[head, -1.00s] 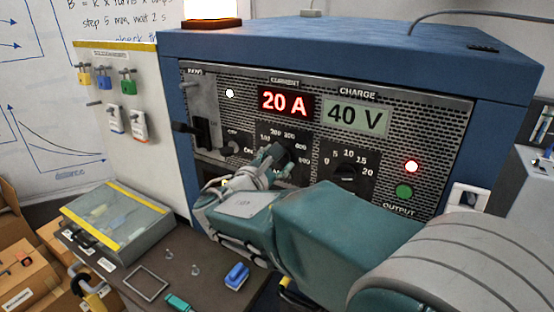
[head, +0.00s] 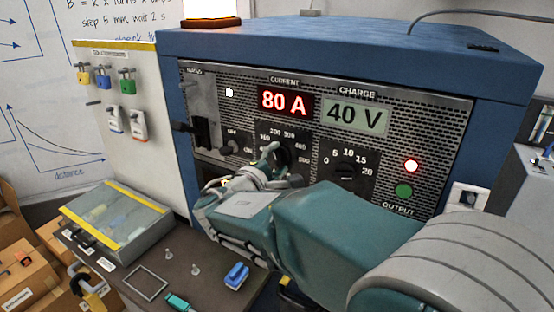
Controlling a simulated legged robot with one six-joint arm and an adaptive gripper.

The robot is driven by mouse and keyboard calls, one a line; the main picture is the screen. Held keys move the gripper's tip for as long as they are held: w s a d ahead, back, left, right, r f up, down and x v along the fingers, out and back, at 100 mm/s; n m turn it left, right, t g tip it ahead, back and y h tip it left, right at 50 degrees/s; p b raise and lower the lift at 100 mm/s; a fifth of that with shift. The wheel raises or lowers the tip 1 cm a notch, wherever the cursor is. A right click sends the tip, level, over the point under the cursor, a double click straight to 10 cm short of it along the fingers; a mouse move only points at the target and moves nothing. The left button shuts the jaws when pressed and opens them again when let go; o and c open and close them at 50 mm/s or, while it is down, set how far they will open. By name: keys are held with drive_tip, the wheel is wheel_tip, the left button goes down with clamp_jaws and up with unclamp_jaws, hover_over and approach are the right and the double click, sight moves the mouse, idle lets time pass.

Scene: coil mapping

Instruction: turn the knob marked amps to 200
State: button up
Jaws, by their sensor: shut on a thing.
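The amps knob (head: 284,154) is a black dial on the front of the blue power supply, with a printed scale of numbers around it. My gripper (head: 272,157) is shut on this knob, and its fingers and my arm hide the lower part of the knob and scale. The red current display (head: 285,102) above reads 80 A. My arm comes in from the lower right, in front of the panel.
A second knob (head: 345,174) sits to the right under the green charge display (head: 355,118), which reads 40 V. A lever switch (head: 202,131) is at left. A clear-lidded box (head: 118,220) stands on the bench below.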

drive_tip(key=shift+f, duration=0.35)
drive_tip(key=o, duration=1.1)
drive_tip(key=shift+o, duration=0.2)
drive_tip(key=shift+s+a+r, duration=0.1)
drive_tip(key=shift+r, duration=0.05)
drive_tip(key=shift+s+a+r, duration=0.1)
drive_tip(key=shift+s+a, duration=0.05)
drive_tip(key=shift+s, duration=0.05)
drive_tip(key=v, duration=1.1)
drive_tip(key=shift+s+a, duration=0.15)
drive_tip(key=shift+a, duration=0.05)
